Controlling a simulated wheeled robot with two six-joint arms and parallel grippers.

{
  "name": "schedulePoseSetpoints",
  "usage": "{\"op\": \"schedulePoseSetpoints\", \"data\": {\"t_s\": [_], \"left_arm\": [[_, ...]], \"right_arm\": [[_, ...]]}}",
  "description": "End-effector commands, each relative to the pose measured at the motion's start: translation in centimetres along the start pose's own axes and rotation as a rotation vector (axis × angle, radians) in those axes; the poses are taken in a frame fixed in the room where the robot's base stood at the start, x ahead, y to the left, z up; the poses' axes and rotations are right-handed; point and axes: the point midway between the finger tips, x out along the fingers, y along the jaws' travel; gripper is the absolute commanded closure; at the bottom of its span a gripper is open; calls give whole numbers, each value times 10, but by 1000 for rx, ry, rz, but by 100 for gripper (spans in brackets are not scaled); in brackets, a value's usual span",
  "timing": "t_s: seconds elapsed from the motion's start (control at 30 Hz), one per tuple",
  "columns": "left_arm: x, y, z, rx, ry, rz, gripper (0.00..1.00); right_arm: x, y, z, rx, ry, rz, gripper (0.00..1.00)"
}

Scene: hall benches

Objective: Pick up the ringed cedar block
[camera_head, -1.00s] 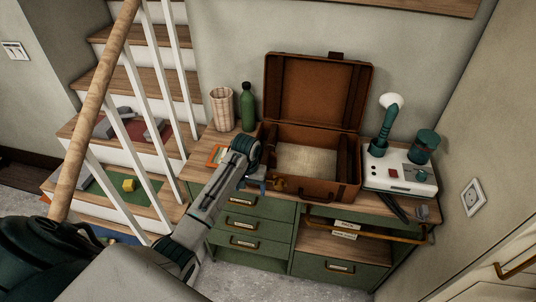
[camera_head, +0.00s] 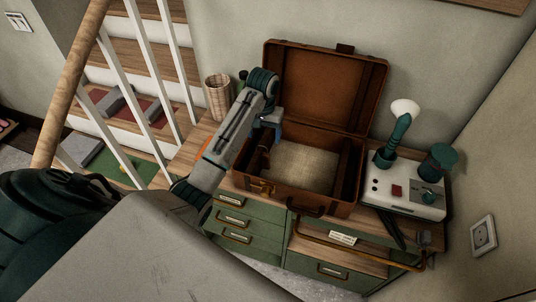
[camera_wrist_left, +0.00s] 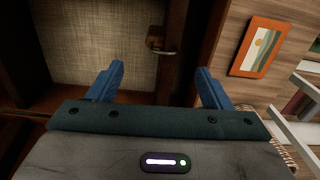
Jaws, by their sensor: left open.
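My left gripper (camera_head: 271,129) is over the left part of the open brown suitcase (camera_head: 322,207). In the left wrist view its two blue fingers (camera_wrist_left: 160,72) are apart with nothing held between them. The suitcase's pale woven lining shows there too (camera_wrist_left: 95,40). A small brown piece with a metal part (camera_wrist_left: 160,40) shows beyond the gap between the fingers, by the suitcase's side wall. I cannot tell whether it is the ringed cedar block or a fitting of the case. No block shows clearly elsewhere. My right gripper is not in view.
The suitcase's raised lid (camera_head: 325,85) stands behind the gripper. A white device (camera_head: 405,197) with a lamp-like piece is to the right. A woven cup (camera_head: 218,97) stands left, near the stair railing. An orange-framed picture (camera_wrist_left: 259,46) lies beside the suitcase.

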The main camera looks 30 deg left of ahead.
Motion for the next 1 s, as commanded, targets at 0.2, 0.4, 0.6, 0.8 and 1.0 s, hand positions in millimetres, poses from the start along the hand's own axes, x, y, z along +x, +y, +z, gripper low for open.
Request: {"op": "schedulePoseSetpoints", "data": {"t_s": [0.2, 0.4, 0.6, 0.8, 1.0], "left_arm": [[30, 0, 1, 0, -3, -1, 27], [51, 0, 1, 0, -4, 0, 27], [67, 0, 3, 0, -9, -2, 27], [96, -1, 2, -1, -6, -1, 27], [104, -1, 2, 0, -2, -1, 27]], "right_arm": [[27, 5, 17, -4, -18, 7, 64], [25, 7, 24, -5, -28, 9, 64], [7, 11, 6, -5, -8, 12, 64], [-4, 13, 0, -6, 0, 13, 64], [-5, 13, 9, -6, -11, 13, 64]]}}
